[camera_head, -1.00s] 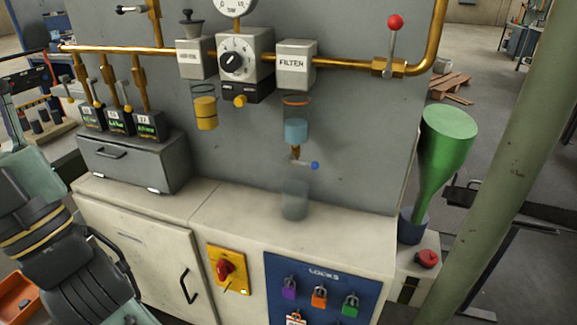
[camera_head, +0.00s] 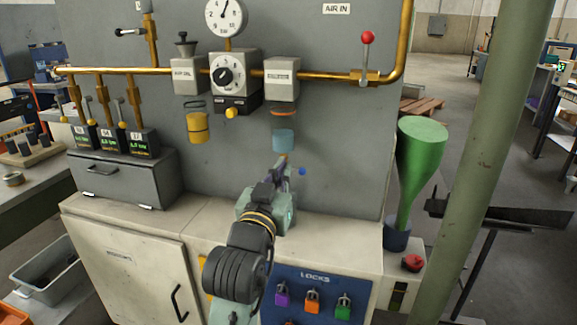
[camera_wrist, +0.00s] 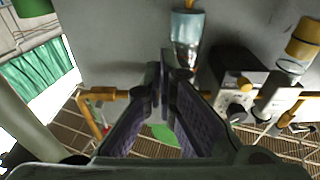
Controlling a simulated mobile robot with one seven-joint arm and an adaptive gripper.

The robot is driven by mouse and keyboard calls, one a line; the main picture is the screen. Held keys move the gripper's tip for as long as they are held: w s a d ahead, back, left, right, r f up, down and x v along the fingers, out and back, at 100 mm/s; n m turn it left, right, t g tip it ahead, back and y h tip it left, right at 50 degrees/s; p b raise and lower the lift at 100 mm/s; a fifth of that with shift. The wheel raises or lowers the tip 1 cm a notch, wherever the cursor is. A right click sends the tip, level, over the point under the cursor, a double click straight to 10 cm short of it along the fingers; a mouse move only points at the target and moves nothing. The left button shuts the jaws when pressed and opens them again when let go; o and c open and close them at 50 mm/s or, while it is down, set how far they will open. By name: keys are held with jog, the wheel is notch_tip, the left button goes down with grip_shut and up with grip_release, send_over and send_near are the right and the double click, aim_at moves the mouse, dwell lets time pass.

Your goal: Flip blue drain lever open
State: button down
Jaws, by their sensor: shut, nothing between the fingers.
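The blue drain lever (camera_head: 302,171) shows as a small blue knob below the filter's clear bowl (camera_head: 283,140), which holds blue liquid. The lever's stem and most of the brass drain fitting (camera_head: 283,157) are hidden behind my fingers. My gripper (camera_head: 281,172) is shut and empty, its tips just under the bowl and slightly left of the blue knob. Whether it touches the lever I cannot tell. In the wrist view the purple-grey fingers (camera_wrist: 167,75) are together beside the bowl (camera_wrist: 186,38); the blue knob is not visible there.
A brass pipe (camera_head: 330,75) runs above, with a red-knobbed lever (camera_head: 368,40) at right. A yellow bowl (camera_head: 197,127) hangs to the left. The cabinet top (camera_head: 340,230) lies below. A green funnel (camera_head: 420,150) and a pillar (camera_head: 480,150) stand right.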

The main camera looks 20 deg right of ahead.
jog(key=shift+w, duration=0.1)
jog(key=p+x, duration=0.3)
jog(key=x, duration=0.6)
jog(key=shift+f, duration=1.85)
jog(key=shift+f, duration=0.1)
